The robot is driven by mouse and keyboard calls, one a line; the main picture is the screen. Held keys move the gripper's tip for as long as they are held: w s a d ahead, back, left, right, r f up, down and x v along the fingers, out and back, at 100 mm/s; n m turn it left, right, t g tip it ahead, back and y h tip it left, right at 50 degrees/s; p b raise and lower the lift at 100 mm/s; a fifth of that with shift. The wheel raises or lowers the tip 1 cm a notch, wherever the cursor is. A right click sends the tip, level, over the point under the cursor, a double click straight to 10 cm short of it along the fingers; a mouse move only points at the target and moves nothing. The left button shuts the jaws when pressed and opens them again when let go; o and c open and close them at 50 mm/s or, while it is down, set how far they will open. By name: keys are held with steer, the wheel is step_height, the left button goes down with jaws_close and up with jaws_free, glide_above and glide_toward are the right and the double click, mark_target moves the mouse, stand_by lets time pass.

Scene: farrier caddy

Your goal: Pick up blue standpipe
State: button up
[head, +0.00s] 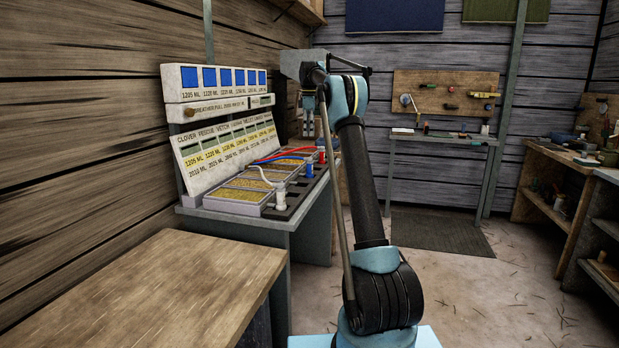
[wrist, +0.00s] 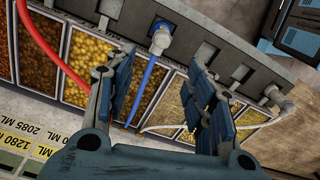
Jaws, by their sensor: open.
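The blue standpipe (wrist: 159,41) is a pale elbow fitting with a blue top and a blue hose (wrist: 145,90), standing in a dark grey rail in the wrist view. In the head view the blue standpipe (head: 309,171) stands at the right edge of the console, between the red and white ones. My gripper (wrist: 165,88) is open and empty; its fingers spread over the grain bins, with the blue hose showing between them. The standpipe lies beyond the fingertips, apart from them. In the head view my gripper (head: 309,122) hangs above the console, partly hidden by my arm.
A red standpipe (head: 321,154) and a white standpipe (head: 281,196) flank it. Their red hose (wrist: 58,60) and white hose (wrist: 185,126) cross the grain bins. A slanted label board (head: 225,150) rises behind. A bare wooden table (head: 150,290) stands in front.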

glide_above(310, 161)
steer(key=w, duration=0.2)
steer(key=f, duration=0.9)
steer(key=shift+a+f, duration=0.2)
steer(key=shift+f, duration=0.2)
steer(key=shift+s+d+f, duration=0.1)
steer(key=shift+f, duration=1.3)
steer(key=shift+s+d+f, duration=0.1)
steer(key=shift+f, duration=1.3)
jaws_close()
